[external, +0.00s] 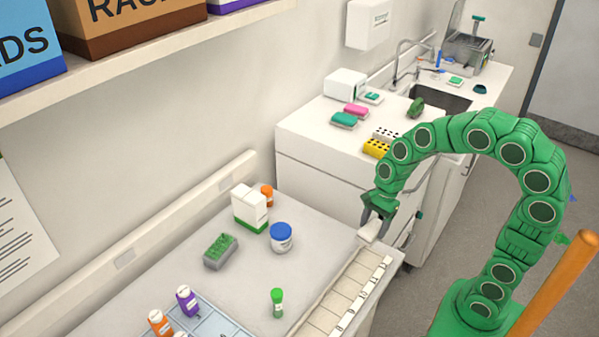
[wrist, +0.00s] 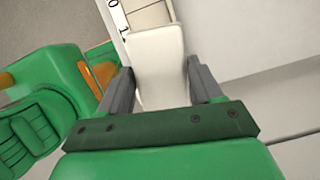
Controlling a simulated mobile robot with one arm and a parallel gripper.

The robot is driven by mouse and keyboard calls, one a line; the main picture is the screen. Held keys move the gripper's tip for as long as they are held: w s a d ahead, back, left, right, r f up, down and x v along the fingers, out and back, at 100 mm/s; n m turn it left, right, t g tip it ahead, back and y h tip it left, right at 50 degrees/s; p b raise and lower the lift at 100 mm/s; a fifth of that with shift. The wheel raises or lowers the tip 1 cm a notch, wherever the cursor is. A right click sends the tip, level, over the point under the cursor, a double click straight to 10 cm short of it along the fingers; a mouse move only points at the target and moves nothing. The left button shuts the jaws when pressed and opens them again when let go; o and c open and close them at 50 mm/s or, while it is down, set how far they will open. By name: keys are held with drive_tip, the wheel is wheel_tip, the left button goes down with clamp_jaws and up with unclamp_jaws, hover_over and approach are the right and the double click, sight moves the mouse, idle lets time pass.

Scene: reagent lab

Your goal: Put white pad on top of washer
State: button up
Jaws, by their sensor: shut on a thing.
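My gripper (external: 376,213) is shut on the white pad (external: 370,230), held near the right end of the front bench. In the wrist view the white pad (wrist: 158,50) sits between the two grey fingers of my gripper (wrist: 160,68), extending forward over a pale strip. No label marks the washer. A white boxy unit (external: 346,84) stands on the far counter, and a grey apparatus (external: 467,52) stands beyond the sink; I cannot tell which is the washer.
The front bench (external: 190,255) holds a white-green carton (external: 249,208), blue-lidded jar (external: 281,238), green rack (external: 220,251) and green-capped vial (external: 277,303). The far counter holds sponges (external: 344,120), a yellow rack (external: 377,148) and a sink (external: 440,97). A shelf (external: 150,55) overhangs the left.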

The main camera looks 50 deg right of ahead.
drive_tip(key=w+a+f, duration=0.1)
drive_tip(key=w+f, duration=0.3)
drive_tip(key=w, duration=0.5)
approach(328, 248)
drive_tip(key=shift+s+a, duration=0.45)
drive_tip(key=shift+a, duration=0.15)
drive_tip(key=shift+w+a+f, duration=0.1)
drive_tip(key=shift+w+f, duration=0.55)
drive_tip(key=shift+f, duration=1.5)
drive_tip(key=shift+f, duration=0.45)
drive_tip(key=o, duration=1)
drive_tip(key=shift+o, duration=0.2)
